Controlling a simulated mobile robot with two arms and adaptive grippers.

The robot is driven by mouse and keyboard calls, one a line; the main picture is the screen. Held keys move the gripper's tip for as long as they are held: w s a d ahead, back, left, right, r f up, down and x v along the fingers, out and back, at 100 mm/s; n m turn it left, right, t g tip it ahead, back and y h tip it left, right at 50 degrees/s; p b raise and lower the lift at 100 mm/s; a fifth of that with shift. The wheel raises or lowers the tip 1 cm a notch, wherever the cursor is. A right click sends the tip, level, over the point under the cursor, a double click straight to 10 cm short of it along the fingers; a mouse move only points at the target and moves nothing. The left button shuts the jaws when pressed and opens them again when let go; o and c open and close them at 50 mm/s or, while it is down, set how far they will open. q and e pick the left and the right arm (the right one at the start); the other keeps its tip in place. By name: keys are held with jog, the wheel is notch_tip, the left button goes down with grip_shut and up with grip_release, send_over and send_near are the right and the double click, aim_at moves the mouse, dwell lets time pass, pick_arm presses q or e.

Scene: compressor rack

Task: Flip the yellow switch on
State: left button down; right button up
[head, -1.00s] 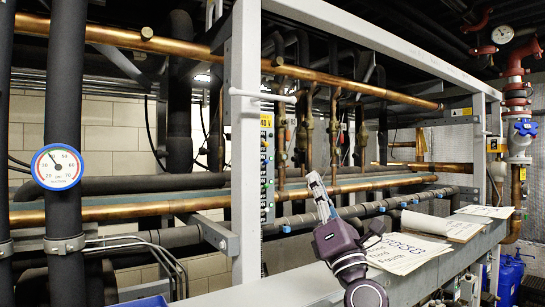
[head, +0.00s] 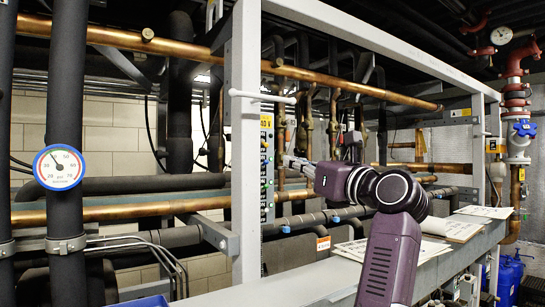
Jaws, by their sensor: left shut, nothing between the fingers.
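A narrow grey switch panel (head: 267,200) with a column of small coloured switches stands just right of the white upright post in the head view. A small yellowish spot shows on it, but the switches are too small to tell which is the yellow one or how it is set. My left gripper (head: 287,161) is shut and empty. Its fingertips point left at the middle of the panel and are very close to it. I cannot tell whether they touch. My right gripper is not in view.
The white upright post (head: 245,150) stands directly left of the panel. Copper pipes (head: 340,80) run across behind and above. A grey ledge (head: 300,285) runs below, with papers (head: 450,228) on it. A round pressure gauge (head: 58,167) is on a dark pipe at left.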

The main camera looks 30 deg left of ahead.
aim_at(265, 144)
pick_arm(q)
jog(key=p+x, duration=0.3)
jog(key=x, duration=0.7)
jog(key=shift+s, duration=0.1)
